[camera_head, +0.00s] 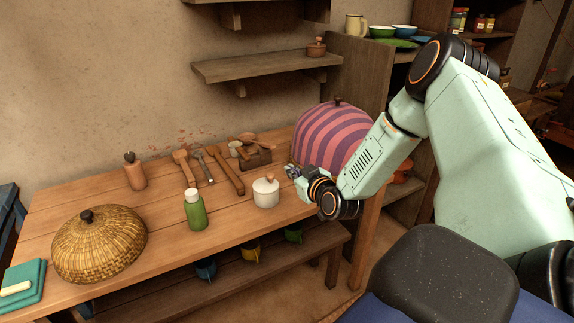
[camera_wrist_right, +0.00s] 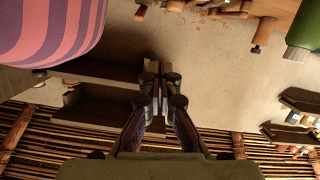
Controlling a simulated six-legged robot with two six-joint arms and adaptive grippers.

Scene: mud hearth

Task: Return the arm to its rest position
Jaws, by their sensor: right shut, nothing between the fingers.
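My right arm (camera_head: 373,160) reaches in from the right in the head view. Its gripper (camera_head: 293,172) is over the right part of the wooden table, just right of and above the white lidded pot (camera_head: 266,190) and in front of the pink-and-purple striped dome (camera_head: 331,135). In the right wrist view the two fingers of the gripper (camera_wrist_right: 157,78) are together, with nothing between them. The striped dome (camera_wrist_right: 45,30) shows at the upper left there. My left gripper is not in view.
On the wooden table (camera_head: 160,222) stand a green bottle (camera_head: 195,211), a woven basket lid (camera_head: 98,243), teal cloths (camera_head: 24,283) and several wooden utensils (camera_head: 222,168). A wall shelf (camera_head: 265,67) hangs behind. The table's front middle is bare.

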